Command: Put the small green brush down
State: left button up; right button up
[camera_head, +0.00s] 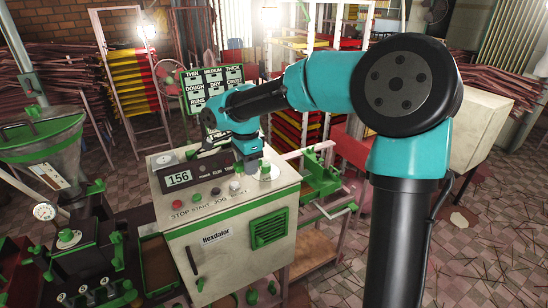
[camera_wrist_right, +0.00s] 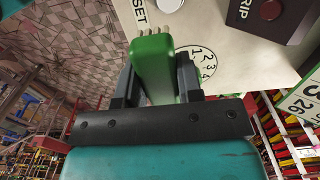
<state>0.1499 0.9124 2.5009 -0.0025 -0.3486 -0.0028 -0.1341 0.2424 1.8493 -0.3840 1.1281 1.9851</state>
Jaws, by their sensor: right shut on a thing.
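The small green brush (camera_wrist_right: 153,68) is between the two dark fingers of my right gripper (camera_wrist_right: 156,82) in the right wrist view. Its pale bristle tufts show at the far end, above the cream panel top. In the head view my right gripper (camera_head: 252,166) is low over the back right of the control cabinet's top (camera_head: 218,190). The brush is mostly hidden there behind the wrist. I cannot tell whether the brush touches the panel. My left gripper is not in view.
A round numbered dial (camera_wrist_right: 204,62) is beside the brush, and a dark box with a red button (camera_wrist_right: 270,10) is at upper right. The cabinet front has a display reading 156 (camera_head: 179,180) and several buttons. A sign board (camera_head: 213,84) stands behind; an extruder (camera_head: 70,245) is at left.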

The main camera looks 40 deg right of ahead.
jog(key=shift+s+d, duration=0.65)
jog(key=shift+w, duration=0.15)
jog(key=w+d, duration=0.3)
jog(key=w, duration=0.1)
jog(key=w+d+f, duration=0.1)
jog(key=w+d, duration=0.1)
jog(key=w, duration=0.3)
jog(key=w+d, duration=0.3)
jog(key=w, duration=0.1)
jog(key=shift+w+d+f, duration=0.2)
jog(key=shift+d+f, duration=0.1)
jog(key=shift+f, duration=1.75)
jog(key=shift+f, duration=0.15)
